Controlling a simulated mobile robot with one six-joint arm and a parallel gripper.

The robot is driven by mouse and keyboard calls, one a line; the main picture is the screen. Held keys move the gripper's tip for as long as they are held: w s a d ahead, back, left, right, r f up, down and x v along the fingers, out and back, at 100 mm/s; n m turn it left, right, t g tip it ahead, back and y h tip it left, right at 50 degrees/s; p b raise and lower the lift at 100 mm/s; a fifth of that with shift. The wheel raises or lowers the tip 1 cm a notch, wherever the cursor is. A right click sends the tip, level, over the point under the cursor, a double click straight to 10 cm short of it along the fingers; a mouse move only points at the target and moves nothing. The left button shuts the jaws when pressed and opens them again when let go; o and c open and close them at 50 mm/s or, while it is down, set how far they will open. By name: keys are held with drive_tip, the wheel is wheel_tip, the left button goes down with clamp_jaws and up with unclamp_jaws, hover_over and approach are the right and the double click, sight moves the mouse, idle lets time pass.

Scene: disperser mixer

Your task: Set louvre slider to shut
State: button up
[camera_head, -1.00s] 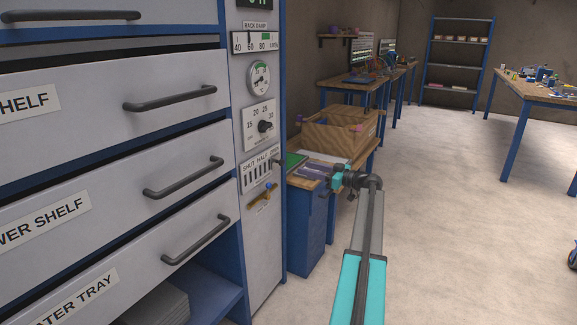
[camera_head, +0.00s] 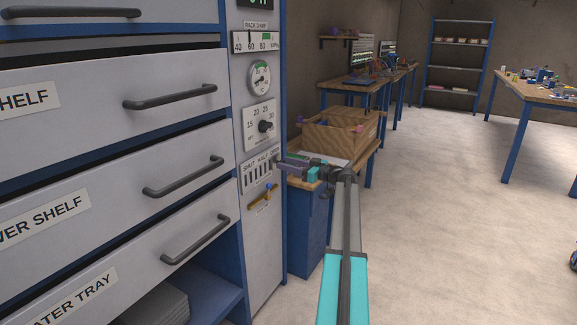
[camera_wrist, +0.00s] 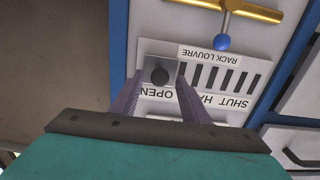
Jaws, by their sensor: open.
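The louvre slider (camera_wrist: 159,75) is a dark round knob on a metal plate. In the wrist view, which shows the panel upside down, it sits at the OPEN end of the rack louvre panel (camera_wrist: 215,54). The SHUT end lies to the right there, past several dark slots. My gripper (camera_wrist: 161,82) is open, with one finger on each side of the knob; I cannot tell whether either touches it. In the head view my gripper (camera_head: 282,165) is at the right end of the louvre panel (camera_head: 257,174), its fingertips hiding part of that end.
A brass lever with a blue knob (camera_head: 268,186) is just below the louvre panel, and close by in the wrist view (camera_wrist: 222,42). A dial (camera_head: 264,127) is above. Drawer handles (camera_head: 183,178) protrude at left. A bench with a wooden crate (camera_head: 340,133) stands behind my arm.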

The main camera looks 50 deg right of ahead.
clamp_jaws()
drive_tip(key=shift+s+a, duration=0.1)
drive_tip(key=s+a+b, duration=0.4)
drive_tip(key=a+b, duration=0.2)
drive_tip(key=a, duration=1)
drive_tip(key=shift+a, duration=0.3)
drive_tip(key=shift+s+a+f, duration=0.1)
unclamp_jaws()
drive_tip(key=shift+s, duration=0.1)
drive_tip(key=p+v, duration=0.2)
drive_tip(key=v, duration=1.1)
drive_tip(key=shift+s, duration=0.3)
